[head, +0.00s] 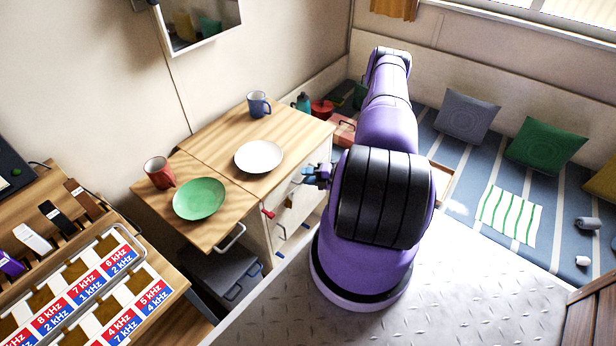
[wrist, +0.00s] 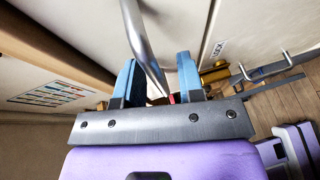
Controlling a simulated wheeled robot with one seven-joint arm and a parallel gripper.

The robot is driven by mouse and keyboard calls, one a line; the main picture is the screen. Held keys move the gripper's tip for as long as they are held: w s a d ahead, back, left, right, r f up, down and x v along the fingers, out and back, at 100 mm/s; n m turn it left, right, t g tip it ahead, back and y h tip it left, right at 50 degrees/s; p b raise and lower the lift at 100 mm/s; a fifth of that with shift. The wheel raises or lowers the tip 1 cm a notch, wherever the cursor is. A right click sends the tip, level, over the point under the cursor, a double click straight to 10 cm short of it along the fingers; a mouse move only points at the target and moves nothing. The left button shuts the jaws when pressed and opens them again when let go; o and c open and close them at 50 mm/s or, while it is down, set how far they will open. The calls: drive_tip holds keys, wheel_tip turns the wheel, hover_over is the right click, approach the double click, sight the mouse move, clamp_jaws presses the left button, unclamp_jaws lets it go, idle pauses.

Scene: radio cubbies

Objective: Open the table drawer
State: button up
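The wooden table (head: 222,133) stands left of my arm in the head view, with pale fronts on the side facing me. The drawer front (head: 293,192) is just under the tabletop and looks closed. A metal bar handle (wrist: 146,42) runs down between my two blue fingers in the wrist view. My gripper (wrist: 158,78) is open, with one finger on each side of the bar and a visible gap between them. In the head view my gripper (head: 318,176) is at the table's front, partly hidden by my arm. Contact with the bar cannot be told.
A green plate (head: 199,198), a red mug (head: 159,172), a white plate (head: 259,157) and a blue mug (head: 259,104) stand on the table. A red latch (head: 268,213) is on the front. The striped bench (head: 470,170) is right.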

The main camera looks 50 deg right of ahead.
clamp_jaws()
drive_tip(key=s+d, duration=0.2)
drive_tip(key=s, duration=2.1)
drive_tip(key=shift+s, duration=0.35)
unclamp_jaws()
drive_tip(key=shift+s, duration=0.1)
drive_tip(key=v, duration=1)
drive_tip(key=shift+s+d, duration=0.2)
drive_tip(key=shift+s, duration=0.05)
